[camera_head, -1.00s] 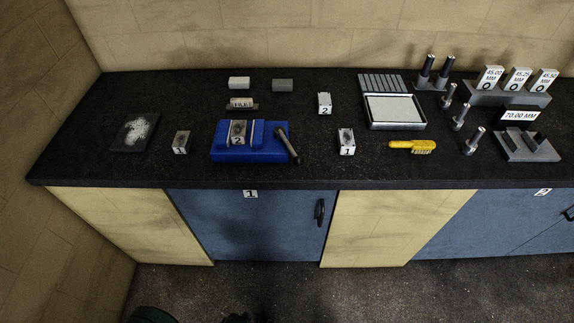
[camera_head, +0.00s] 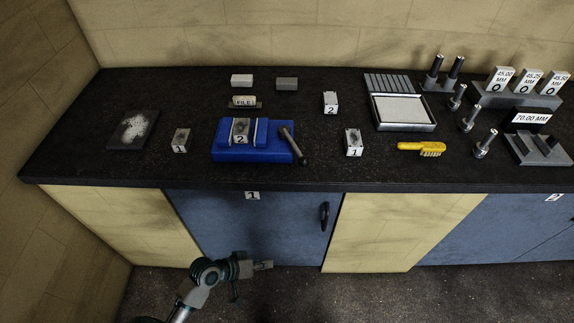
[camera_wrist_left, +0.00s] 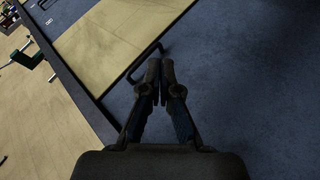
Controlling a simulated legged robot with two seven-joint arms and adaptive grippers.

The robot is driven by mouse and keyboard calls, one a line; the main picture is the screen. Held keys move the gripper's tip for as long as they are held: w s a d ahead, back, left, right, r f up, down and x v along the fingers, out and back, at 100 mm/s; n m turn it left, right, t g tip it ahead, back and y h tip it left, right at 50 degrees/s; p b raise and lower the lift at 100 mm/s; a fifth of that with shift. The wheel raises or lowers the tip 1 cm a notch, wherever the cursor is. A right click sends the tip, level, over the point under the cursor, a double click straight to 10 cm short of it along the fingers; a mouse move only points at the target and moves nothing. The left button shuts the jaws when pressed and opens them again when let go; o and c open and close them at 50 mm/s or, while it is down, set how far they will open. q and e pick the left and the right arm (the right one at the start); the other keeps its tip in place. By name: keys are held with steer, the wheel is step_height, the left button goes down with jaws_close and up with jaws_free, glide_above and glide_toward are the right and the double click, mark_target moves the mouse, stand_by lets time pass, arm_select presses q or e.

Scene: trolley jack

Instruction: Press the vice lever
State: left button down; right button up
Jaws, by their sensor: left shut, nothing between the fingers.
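The blue vice (camera_head: 228,152) sits on the black worktop near its front edge, with a block marked 2 (camera_head: 240,131) between its jaws. The vice lever (camera_head: 293,146) is a dark grey bar at the vice's right side, slanting down toward the front right. My left gripper (camera_head: 262,265) is below the worktop, in front of the blue cabinet door, well apart from the lever. In the left wrist view its fingers (camera_wrist_left: 160,80) are together and hold nothing. My right gripper is in neither view.
Blocks marked 1 stand left (camera_head: 180,141) and right (camera_head: 353,143) of the vice. A yellow brush (camera_head: 421,148) lies further right. The worktop edge (camera_head: 300,187) overhangs between my left gripper and the vice. The blue door has a dark handle (camera_head: 325,216).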

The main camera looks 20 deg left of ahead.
arm_select(q)
steer(key=w+a+r+n+t+h, duration=0.3)
steer(key=w+r, duration=0.4)
steer(key=r, duration=0.2)
steer(key=n+t+h, duration=0.2)
steer(key=n+t, duration=0.3)
steer(key=n, duration=0.2)
glide_toward(294, 145)
steer(key=d+p, duration=0.3)
steer(key=shift+w+d, duration=0.25)
steer(key=shift+d+r+p, duration=0.2)
steer(key=shift+d+p, duration=0.6)
steer(key=shift+d, duration=0.55)
steer(key=shift+d+f, duration=0.1)
steer(key=shift+d, duration=0.15)
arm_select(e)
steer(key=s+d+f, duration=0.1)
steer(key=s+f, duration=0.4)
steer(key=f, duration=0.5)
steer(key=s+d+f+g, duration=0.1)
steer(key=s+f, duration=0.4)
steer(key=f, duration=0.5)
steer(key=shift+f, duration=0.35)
